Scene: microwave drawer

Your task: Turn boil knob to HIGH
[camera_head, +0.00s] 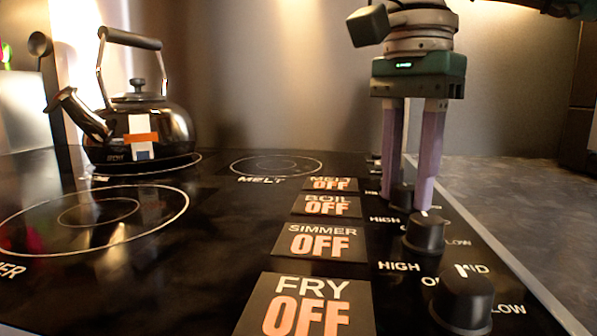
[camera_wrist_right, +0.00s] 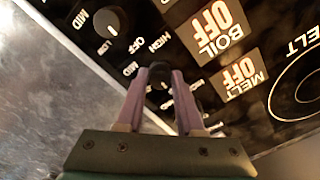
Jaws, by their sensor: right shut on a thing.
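The boil knob (camera_head: 402,198) is a small black knob in the right-hand column of the cooktop, level with the sign reading BOIL OFF (camera_head: 326,206). My right gripper (camera_head: 406,200) points down from above, its two purple fingers on either side of this knob and shut on it. In the right wrist view the boil knob (camera_wrist_right: 160,74) shows between the fingertips, and the BOIL OFF sign (camera_wrist_right: 214,32) is beyond it. The white HIGH marking lies to the knob's left in the head view. The fingers partly hide the knob and its markings. My left gripper is not in view.
The simmer knob (camera_head: 425,233) stands close in front of the right gripper, and the fry knob (camera_head: 464,300) is nearer. Signs for melt (camera_head: 331,184), simmer (camera_head: 320,242) and fry (camera_head: 305,305) all read OFF. A black kettle (camera_head: 140,125) stands at the back left.

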